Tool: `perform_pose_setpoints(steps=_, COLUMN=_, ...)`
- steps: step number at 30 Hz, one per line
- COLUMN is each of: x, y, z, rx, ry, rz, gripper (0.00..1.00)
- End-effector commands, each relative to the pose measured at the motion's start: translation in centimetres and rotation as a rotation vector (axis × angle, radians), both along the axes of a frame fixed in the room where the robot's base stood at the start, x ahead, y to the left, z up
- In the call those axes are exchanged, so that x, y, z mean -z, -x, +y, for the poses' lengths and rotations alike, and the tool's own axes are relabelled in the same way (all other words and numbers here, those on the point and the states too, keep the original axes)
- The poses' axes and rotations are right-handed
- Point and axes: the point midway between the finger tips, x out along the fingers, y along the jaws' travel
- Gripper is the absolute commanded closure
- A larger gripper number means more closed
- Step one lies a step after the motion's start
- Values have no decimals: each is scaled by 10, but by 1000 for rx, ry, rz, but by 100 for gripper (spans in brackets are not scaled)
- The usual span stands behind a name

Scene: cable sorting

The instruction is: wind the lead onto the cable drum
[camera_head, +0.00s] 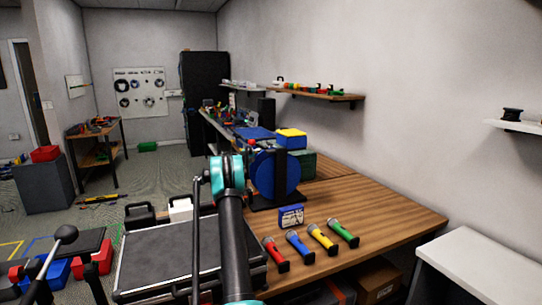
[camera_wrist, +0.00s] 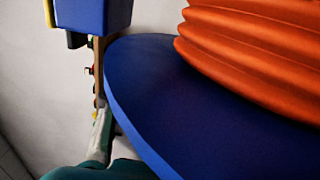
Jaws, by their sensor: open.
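The cable drum (camera_head: 272,182) has a blue round flange and stands upright on a black stand on the wooden bench. In the wrist view its blue flange (camera_wrist: 165,105) fills the middle, close to the camera. The lead (camera_wrist: 255,50) shows there as thick orange turns lying side by side against the flange. The lead's free end is not visible. My black and teal arm reaches up in front of the drum's left side in the head view. My gripper's fingers do not show in either view, so their place relative to the lead is hidden.
A black-topped case (camera_head: 155,260) is at left. Blue, yellow and green boxes (camera_head: 291,139) stand behind the drum. The bench's right part is clear.

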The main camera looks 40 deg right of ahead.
Motion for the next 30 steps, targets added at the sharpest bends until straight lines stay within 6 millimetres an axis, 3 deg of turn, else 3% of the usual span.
perform_pose_setpoints(steps=2, x=0, y=0, z=0, rx=0, ry=0, rz=0, gripper=59)
perform_pose_setpoints(steps=12, x=0, y=0, z=0, rx=0, ry=0, rz=0, gripper=100)
perform_pose_setpoints(steps=30, x=1, y=6, z=1, rx=0, ry=17, rz=4, gripper=100)
